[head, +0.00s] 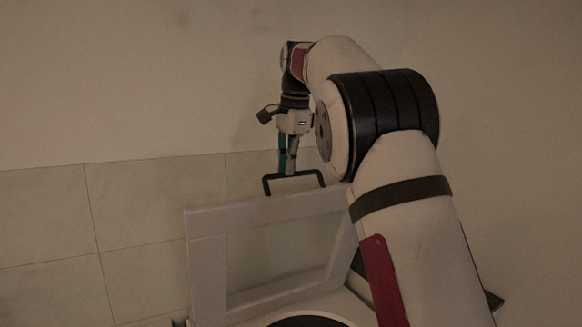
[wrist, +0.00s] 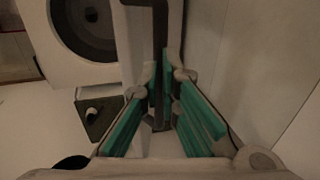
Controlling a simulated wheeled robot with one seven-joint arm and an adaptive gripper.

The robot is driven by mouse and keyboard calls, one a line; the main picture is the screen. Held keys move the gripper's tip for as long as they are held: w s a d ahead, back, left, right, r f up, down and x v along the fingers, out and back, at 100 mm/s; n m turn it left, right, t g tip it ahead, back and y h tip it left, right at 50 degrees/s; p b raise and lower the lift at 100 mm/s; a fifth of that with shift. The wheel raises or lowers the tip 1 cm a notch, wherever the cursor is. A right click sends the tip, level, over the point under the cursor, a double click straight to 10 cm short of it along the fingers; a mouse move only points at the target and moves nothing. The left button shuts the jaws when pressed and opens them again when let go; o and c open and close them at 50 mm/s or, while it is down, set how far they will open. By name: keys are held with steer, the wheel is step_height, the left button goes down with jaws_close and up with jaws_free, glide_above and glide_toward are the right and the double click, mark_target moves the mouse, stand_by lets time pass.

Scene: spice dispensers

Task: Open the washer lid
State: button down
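The washer lid (head: 207,262), a pale frame with a see-through middle, stands raised and tilted up above the washer in the head view. A black bracket-shaped handle (head: 267,184) is on its top edge. My gripper (head: 288,170) reaches down from above onto the handle's crossbar. In the wrist view the handle (wrist: 160,30) runs between the teal fingers (wrist: 163,88), which converge and appear shut on it. The washer top (head: 345,300) shows low in the head view, with part of its dark round opening. The opening (wrist: 85,25) also shows in the wrist view. My arm hides the lid's right side.
A tiled wall (head: 140,230) stands close behind the lid. In the wrist view a small dark green box-like object (wrist: 95,115) lies beside the washer, over a pale floor (wrist: 40,130). The space left of the lid looks clear.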

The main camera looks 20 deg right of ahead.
steer(key=f, duration=0.2)
steer(key=shift+w+a+f+g, duration=0.2)
steer(key=shift+w+f+g, duration=0.1)
steer(key=shift+f, duration=0.1)
steer(key=c, duration=1.7)
jaws_free()
steer(key=shift+s, duration=0.1)
steer(key=shift+o, duration=0.2)
steer(key=shift+w+f, duration=0.2)
steer(key=shift+w, duration=0.15)
steer(key=shift+w+r, duration=0.1)
steer(key=shift+s+d+r, duration=0.1)
steer(key=shift+s+r, duration=0.15)
steer(key=shift+s, duration=0.05)
steer(key=shift+r, duration=0.25)
step_height(320, 180, up, 7)
steer(key=s, duration=0.1)
steer(key=shift+s+f, duration=0.15)
